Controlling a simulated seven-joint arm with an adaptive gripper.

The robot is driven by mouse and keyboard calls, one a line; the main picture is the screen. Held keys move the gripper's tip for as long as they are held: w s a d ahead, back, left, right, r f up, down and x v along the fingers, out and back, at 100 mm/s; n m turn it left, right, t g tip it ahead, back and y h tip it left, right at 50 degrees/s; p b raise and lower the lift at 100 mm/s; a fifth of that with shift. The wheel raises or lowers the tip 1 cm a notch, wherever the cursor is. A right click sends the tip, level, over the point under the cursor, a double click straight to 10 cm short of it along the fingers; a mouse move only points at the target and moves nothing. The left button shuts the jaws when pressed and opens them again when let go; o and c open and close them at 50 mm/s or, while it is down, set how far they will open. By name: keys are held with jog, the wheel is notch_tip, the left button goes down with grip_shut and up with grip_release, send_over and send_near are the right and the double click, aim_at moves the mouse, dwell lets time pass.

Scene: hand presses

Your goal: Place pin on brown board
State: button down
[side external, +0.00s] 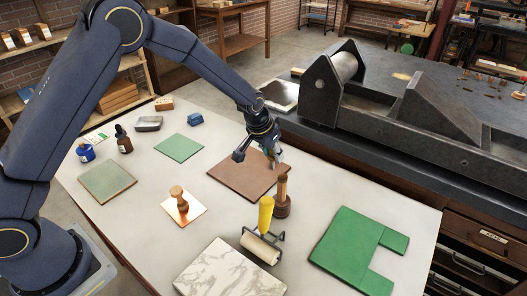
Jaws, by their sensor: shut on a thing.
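The brown board (232,181) lies flat near the back middle of the pale table. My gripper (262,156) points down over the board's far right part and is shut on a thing. That thing is too small or too hidden to make out in this view, and I see no pin lying apart on the table. I cannot tell whether the gripper or its load touches the board. A wooden-handled tool with a dark round base (283,205) stands upright by the board's right edge, close below the gripper.
A yellow-handled roller (264,243) lies in front, behind a marble slab (228,272). A wooden knob stands on a copper plate (190,213). Green mats (345,240) lie at right, another (179,148) at left. A heavy dark press (400,105) stands behind.

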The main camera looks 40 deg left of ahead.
jog(key=s+a+r+n, duration=0.2)
jog(key=s+a+r, duration=0.2)
jog(key=s+a, duration=0.6)
jog(key=y, duration=0.1)
send_over(249, 170)
jog(key=shift+f, duration=5.5)
jog(key=shift+f, duration=0.1)
jog(key=c, duration=0.8)
grip_release()
